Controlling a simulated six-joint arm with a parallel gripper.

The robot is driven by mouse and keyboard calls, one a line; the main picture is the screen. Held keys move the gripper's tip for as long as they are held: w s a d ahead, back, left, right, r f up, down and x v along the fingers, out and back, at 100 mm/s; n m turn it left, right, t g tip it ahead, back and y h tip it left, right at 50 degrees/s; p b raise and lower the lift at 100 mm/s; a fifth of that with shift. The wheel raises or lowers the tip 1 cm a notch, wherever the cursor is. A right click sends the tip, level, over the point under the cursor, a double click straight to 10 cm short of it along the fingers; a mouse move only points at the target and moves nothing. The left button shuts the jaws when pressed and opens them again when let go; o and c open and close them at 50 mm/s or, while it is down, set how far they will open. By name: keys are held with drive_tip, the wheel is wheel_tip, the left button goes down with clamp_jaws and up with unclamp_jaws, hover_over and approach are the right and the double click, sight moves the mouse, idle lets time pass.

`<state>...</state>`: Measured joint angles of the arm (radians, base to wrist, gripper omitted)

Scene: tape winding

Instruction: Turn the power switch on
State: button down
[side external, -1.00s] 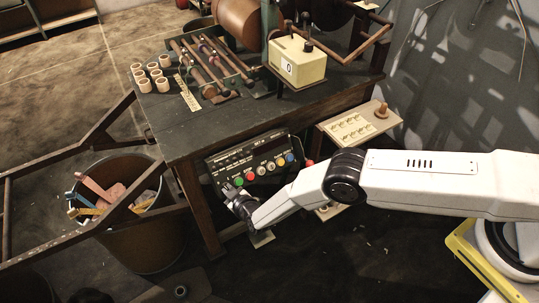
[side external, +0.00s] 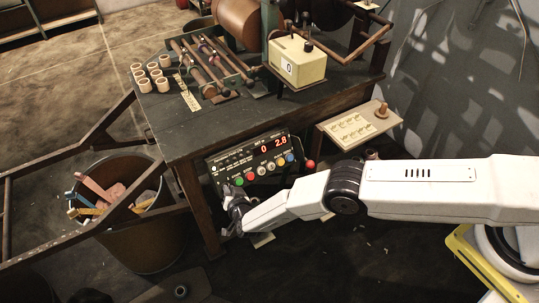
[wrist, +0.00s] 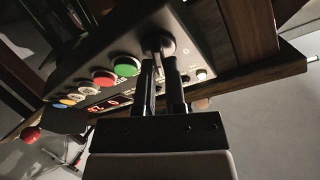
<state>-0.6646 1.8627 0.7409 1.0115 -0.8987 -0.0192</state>
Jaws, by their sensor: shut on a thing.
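The dark control panel (side external: 232,161) sits at the front edge of the wooden table, with a row of coloured buttons. Its red display (side external: 282,141) is lit and reads 0 and 2.8; it also glows in the wrist view (wrist: 103,106). The power switch (wrist: 158,42) is a small metal lever at the panel's end beside the green button (wrist: 126,66). My gripper (wrist: 161,72) is shut on the switch lever, its two dark fingers either side of it. In the side view my gripper (side external: 232,194) is at the panel's lower left, and the lever is hidden there.
A red knob (side external: 310,164) stands at the panel's right end. A small shelf (side external: 370,130) with a beige keypad is further right. A bin (side external: 140,240) of coloured strips stands at the left. A cream counter box (side external: 298,64) is on the table.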

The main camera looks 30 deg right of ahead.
drive_tip(key=shift+m+h, duration=0.3)
drive_tip(key=shift+m, duration=0.3)
drive_tip(key=shift+r, duration=0.1)
drive_tip(key=c, duration=0.7)
unclamp_jaws()
drive_tip(key=shift+s, duration=0.2)
drive_tip(key=v, duration=0.7)
drive_tip(key=shift+s+r, duration=0.15)
